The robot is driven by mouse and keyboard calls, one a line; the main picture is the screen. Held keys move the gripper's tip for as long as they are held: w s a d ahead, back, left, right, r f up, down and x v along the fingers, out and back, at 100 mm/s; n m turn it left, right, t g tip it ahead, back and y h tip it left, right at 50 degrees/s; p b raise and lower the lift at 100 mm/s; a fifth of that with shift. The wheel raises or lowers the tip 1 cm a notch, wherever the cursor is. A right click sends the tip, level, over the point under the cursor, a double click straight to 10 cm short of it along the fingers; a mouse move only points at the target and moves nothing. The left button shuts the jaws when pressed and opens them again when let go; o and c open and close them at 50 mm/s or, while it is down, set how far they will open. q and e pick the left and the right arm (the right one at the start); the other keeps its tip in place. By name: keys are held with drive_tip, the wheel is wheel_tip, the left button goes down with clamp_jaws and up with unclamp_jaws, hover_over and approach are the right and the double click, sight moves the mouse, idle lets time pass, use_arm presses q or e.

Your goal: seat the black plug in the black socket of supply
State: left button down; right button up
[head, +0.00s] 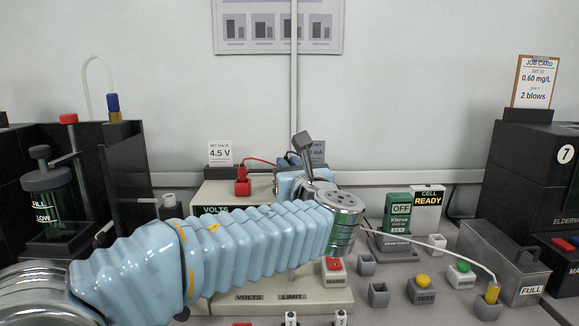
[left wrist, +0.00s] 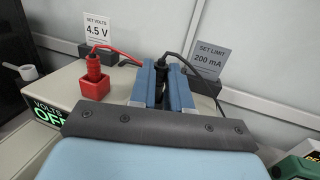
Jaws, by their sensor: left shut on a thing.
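The supply (head: 215,196) is a cream box with a dark "VOLTS" display; in the left wrist view its display (left wrist: 48,113) reads "VOLTS OFF". My left gripper (head: 288,183) is over the right part of the supply's top, and its blue fingers (left wrist: 162,88) show in the left wrist view. They are shut on the black plug (left wrist: 162,74), whose black cable arches up and back. The black socket is hidden behind the fingers and wrist, so I cannot tell whether the plug is in it. My right gripper is in neither view.
A red plug (left wrist: 94,75) stands left of the fingers, with a red cable. Cards "4.5 V" (head: 219,152) and "200 mA" (left wrist: 210,63) stand behind. Dark equipment stands at left.

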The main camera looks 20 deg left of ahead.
use_arm(q)
drive_tip(key=shift+f+b, duration=0.55)
drive_tip(key=shift+f, duration=0.25)
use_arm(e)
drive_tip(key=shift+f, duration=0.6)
use_arm(q)
drive_tip(key=c, duration=1)
unclamp_jaws()
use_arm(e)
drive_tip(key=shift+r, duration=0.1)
use_arm(q)
drive_tip(key=v, duration=1.3)
drive_tip(key=shift+s+d+b, duration=0.25)
drive_tip(key=shift+s+b, duration=0.1)
drive_tip(key=shift+b, duration=0.05)
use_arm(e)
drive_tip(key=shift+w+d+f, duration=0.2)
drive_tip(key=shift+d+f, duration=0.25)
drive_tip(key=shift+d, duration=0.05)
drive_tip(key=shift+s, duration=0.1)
